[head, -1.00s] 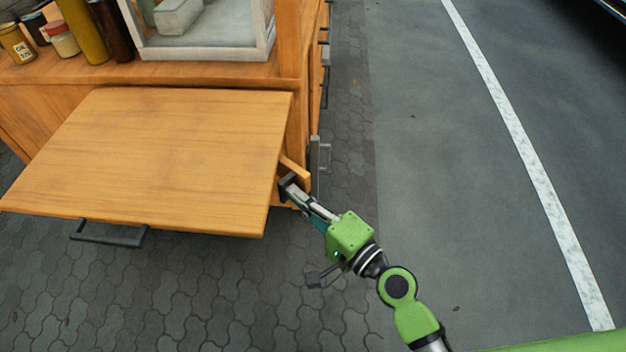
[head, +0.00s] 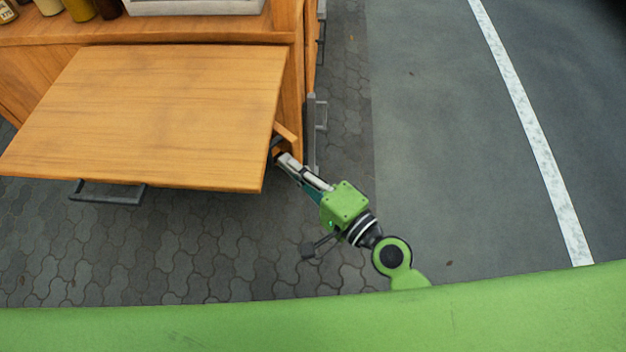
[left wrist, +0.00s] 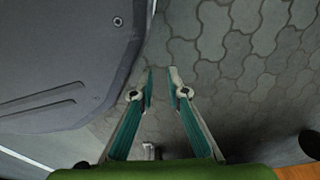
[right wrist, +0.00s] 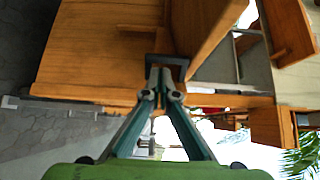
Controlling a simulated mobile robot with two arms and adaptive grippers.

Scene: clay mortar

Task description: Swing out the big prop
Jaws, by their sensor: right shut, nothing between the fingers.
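The big prop looks to be the short wooden bar (head: 287,132) that sticks out from under the right edge of the wooden flap (head: 150,115). The flap stands out level from the cabinet front. Most of the bar is hidden beneath it. My right gripper (head: 277,153) is shut and empty, with its tips just below the bar at the flap's edge. In the right wrist view, the shut fingertips (right wrist: 157,80) are at a dark bracket (right wrist: 168,61) beside wooden boards; I cannot tell whether they touch. My left gripper (left wrist: 161,73) is open and empty over the paving.
The wooden cabinet (head: 200,32) has jars (head: 80,10) and a white-framed box (head: 195,6) on top. A dark handle (head: 107,191) is under the flap's front edge. A grey handle (head: 313,130) juts from the cabinet's right side. Paving (head: 180,250) in front is clear.

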